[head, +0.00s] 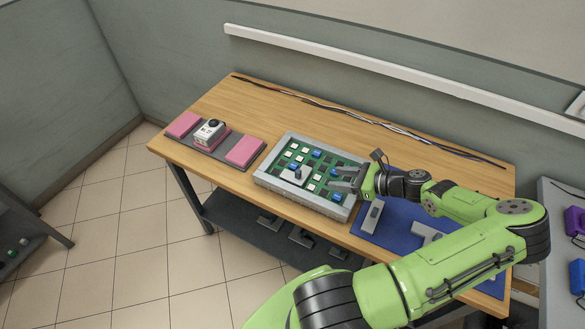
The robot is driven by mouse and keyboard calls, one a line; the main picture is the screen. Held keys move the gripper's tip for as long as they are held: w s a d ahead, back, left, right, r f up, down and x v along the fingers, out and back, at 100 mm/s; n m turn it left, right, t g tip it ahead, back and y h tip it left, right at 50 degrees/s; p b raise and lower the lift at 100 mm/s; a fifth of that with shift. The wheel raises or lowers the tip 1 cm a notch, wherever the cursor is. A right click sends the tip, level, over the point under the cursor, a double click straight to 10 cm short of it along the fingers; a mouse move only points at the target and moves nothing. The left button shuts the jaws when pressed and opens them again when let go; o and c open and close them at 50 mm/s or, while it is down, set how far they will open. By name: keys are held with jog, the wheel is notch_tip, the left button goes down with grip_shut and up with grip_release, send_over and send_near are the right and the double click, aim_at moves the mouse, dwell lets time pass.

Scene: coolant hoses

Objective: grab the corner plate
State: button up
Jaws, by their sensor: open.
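My gripper (340,179) is open over the right side of a grey-framed tray (268,181), its fingers pointing left. I see nothing between the fingers. On the blue mat (399,213) to the right lie a grey plate with a dark spot (371,217) and another grey, angled piece (425,232), partly hidden by my arm. A light grey piece with a dark upright knob (298,174) sits inside the tray. I cannot tell for certain which grey piece is the corner plate.
The tray has a green board with several white and blue blocks. At the left, a dark base holds pink pads (245,151) and a white device with a black top (210,132). Dark cables (330,105) run along the table's back. Bare wood (270,110) lies behind the tray.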

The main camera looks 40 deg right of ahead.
aim_at(300, 171)
jog(key=shift+w+d+t, duration=0.15)
jog(key=shift+d+t, duration=0.1)
jog(key=shift+t, duration=0.05)
jog(key=b+x, duration=0.1)
jog(key=x, duration=0.9)
jog(key=shift+w+a+f, duration=0.1)
jog(key=shift+a+f, duration=0.05)
jog(key=shift+f, duration=0.05)
jog(key=x, duration=0.5)
jog(key=shift+w+f+b, duration=0.1)
jog(key=shift+w+b, duration=0.15)
jog(key=shift+b, duration=0.05)
jog(key=shift+s, duration=0.1)
jog(key=shift+c, duration=0.5)
grip_shut()
